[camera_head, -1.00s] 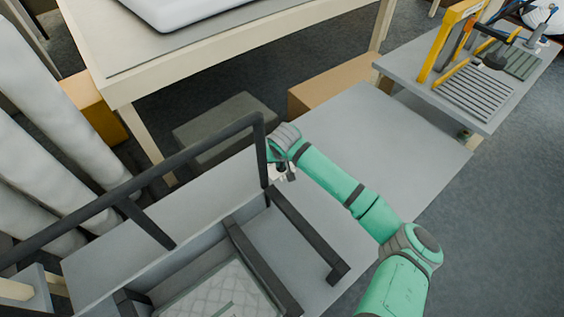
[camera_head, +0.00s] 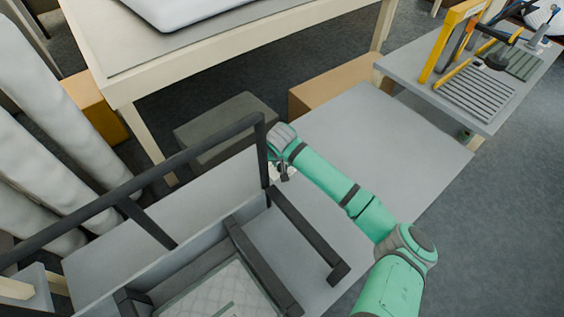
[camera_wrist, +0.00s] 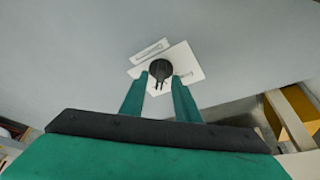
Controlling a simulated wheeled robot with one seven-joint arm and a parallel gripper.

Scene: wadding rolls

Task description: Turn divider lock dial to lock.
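The lock dial (camera_wrist: 160,68) is a dark round knob with a thin forked part pointing down in the wrist view. It sits on a white plate (camera_wrist: 189,60) fixed to a grey surface, and the plate looks tilted in that view. My gripper (camera_wrist: 160,76) has its two green fingers apart, one on each side of the dial's lower part. The fingertips look very close to the dial's sides; whether they touch it cannot be told. In the head view my gripper (camera_head: 282,172) is small, beside the dark frame, and the dial cannot be made out.
A dark frame (camera_head: 263,150) with an upright post stands close to my gripper on the left. A grey table (camera_head: 390,135) is clear on the right. A bench with yellow tool (camera_head: 452,45) is at upper right. White rolls (camera_head: 40,95) stand at left.

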